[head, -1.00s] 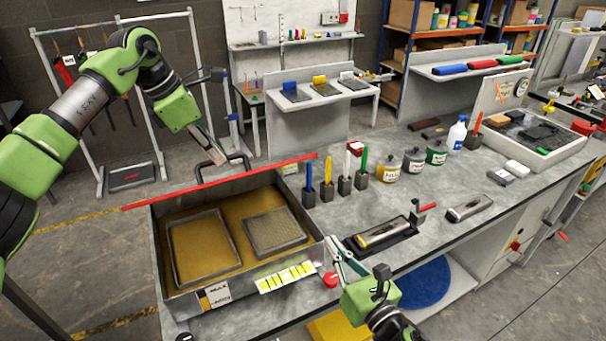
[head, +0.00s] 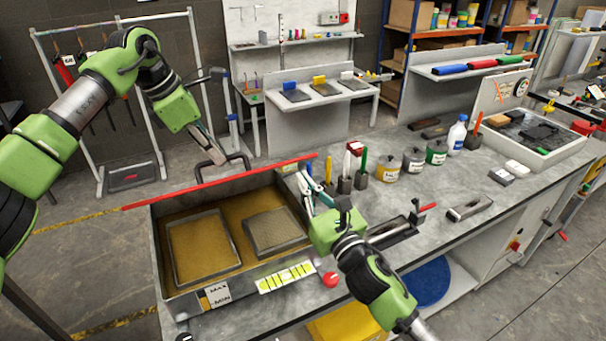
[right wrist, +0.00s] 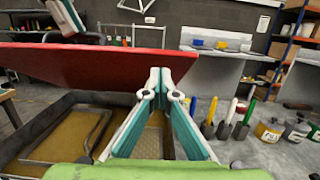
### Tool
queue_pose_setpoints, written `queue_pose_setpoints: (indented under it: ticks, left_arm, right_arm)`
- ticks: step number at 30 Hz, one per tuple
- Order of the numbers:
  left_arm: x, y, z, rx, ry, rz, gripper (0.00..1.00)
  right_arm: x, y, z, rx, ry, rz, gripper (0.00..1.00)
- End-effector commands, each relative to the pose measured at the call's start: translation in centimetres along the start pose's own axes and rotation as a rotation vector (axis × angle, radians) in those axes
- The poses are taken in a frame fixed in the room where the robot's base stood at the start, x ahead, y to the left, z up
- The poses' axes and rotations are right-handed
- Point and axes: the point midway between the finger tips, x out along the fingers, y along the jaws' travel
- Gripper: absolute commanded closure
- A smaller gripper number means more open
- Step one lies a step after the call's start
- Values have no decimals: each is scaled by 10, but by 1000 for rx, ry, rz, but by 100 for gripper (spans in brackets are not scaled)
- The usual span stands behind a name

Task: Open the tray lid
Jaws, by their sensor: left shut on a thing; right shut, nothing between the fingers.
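The metal tray (head: 157,262) stands at the left of the bench, with yellowish liquid and two rectangular frames (head: 203,247) in it. Its lid (head: 225,181) is raised and seen nearly edge-on as a red strip; its broad red face shows in the right wrist view (right wrist: 70,65). My left gripper (head: 220,160) is shut on the dark lid handle (head: 240,158) behind the lid's top edge. My right gripper (head: 303,180) is shut and empty over the tray's right side; in the right wrist view its fingertips (right wrist: 160,75) overlap the red lid, and contact cannot be told.
Colour-handled tools (head: 363,160) in holders and several labelled jars (head: 413,160) stand right of the tray. A red knob (head: 331,279) and a yellow strip (head: 286,277) are at the front.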

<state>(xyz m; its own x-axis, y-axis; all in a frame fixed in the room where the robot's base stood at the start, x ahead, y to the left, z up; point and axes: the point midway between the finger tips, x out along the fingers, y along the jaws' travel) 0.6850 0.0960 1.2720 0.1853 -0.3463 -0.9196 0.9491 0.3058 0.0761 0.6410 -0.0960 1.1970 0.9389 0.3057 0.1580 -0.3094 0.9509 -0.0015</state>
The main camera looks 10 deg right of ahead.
Motion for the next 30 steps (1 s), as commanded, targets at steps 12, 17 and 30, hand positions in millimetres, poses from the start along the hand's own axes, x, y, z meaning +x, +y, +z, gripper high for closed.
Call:
queue_pose_setpoints:
  ticks: [12,17,30]
  left_arm:
    - [4,4,-6,-9,9,9,100]
    - [4,4,-6,-9,9,9,100]
    - [5,2,-7,-8,13,3,100]
  right_arm:
    - [14,0,12,0,3,-1,100]
    - [14,0,13,0,2,-1,100]
    - [30,-1,31,0,-1,-2,100]
